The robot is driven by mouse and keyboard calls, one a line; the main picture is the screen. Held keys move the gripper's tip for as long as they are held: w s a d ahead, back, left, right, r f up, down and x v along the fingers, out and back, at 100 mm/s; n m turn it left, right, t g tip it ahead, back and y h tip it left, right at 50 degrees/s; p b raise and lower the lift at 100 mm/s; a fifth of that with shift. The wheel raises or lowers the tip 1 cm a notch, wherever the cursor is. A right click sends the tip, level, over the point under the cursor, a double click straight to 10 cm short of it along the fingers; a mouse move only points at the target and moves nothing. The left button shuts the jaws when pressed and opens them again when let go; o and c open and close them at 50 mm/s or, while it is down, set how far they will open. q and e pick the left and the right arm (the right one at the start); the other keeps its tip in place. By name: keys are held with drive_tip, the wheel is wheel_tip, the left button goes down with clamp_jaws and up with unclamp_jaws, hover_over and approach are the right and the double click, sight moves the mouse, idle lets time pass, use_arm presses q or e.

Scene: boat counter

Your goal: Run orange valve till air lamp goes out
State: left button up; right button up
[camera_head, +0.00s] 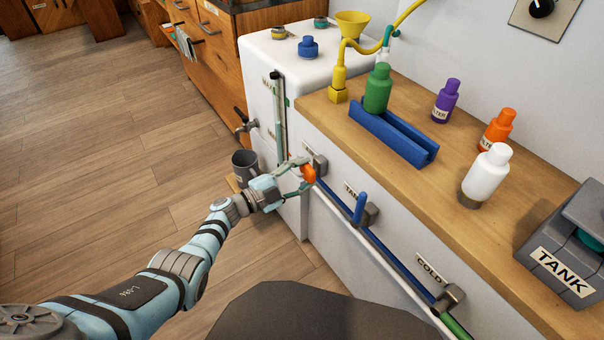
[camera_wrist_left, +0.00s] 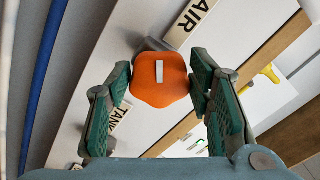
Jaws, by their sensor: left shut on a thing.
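The orange valve (camera_head: 309,174) is a rounded orange knob on the front of the white counter, at the left end of the pipe run. In the left wrist view the orange valve (camera_wrist_left: 158,92) shows a pale bar mark on its face. The AIR label (camera_wrist_left: 195,14) is beside it. My left gripper (camera_head: 302,175) reaches in from the left and is shut on the orange valve, with its green pads (camera_wrist_left: 160,80) on either side of the knob. The air lamp cannot be made out in either view. My right gripper is not in view.
The tank valve's blue lever (camera_head: 360,207) and the cold valve (camera_head: 449,297) sit further right along the pipes. A grey mug (camera_head: 244,163) stands left of my gripper. On the counter are a blue holder (camera_head: 412,143), several bottles and a TANK box (camera_head: 560,278).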

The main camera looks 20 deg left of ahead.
use_arm(q)
drive_tip(key=shift+s+f, duration=0.1)
drive_tip(key=shift+f, duration=0.05)
drive_tip(key=o, duration=1.1)
drive_tip(key=shift+o, duration=0.2)
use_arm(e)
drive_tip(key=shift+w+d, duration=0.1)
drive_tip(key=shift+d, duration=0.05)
use_arm(q)
drive_tip(key=v, duration=1.2)
